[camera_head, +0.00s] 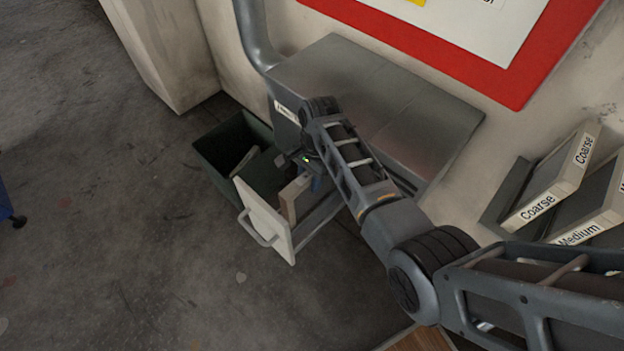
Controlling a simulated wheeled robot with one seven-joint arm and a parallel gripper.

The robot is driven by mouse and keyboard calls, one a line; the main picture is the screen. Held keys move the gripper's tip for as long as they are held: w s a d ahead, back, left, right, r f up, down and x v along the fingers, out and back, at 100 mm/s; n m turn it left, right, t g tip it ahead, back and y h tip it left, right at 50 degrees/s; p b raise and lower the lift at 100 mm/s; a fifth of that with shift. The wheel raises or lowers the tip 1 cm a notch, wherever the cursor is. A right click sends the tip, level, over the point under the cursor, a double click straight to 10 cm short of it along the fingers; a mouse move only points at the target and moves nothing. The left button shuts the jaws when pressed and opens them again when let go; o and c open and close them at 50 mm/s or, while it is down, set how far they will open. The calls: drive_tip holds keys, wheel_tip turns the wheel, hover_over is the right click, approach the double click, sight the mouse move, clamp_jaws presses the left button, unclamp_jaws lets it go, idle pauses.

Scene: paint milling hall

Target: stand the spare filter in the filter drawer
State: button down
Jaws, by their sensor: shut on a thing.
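The filter drawer (266,222) is pulled out from the low grey metal cabinet. It has a cream front with a bar handle. My gripper (312,180) is over the open drawer, just behind its front. It is shut on a thin beige panel, which looks like the spare filter (289,200). The panel looks about upright, with its lower part behind the drawer front. I cannot tell whether it touches the drawer floor. My arm hides the right part of the drawer and most of the fingers.
A dark green open bin (222,140) with a pale flat piece inside stands on the floor left of the drawer. The grey cabinet (390,95) is behind. A rack at right holds panels labelled Coarse (555,190) and Medium (590,230). The floor at left is mostly clear.

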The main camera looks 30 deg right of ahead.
drive_tip(key=shift+f, duration=0.1)
drive_tip(key=c, duration=0.7)
unclamp_jaws()
drive_tip(key=r, duration=0.4)
drive_tip(key=d+r, duration=0.1)
drive_tip(key=r, duration=0.7)
drive_tip(key=shift+w+d+p, duration=0.3)
drive_tip(key=shift+d+p, duration=0.05)
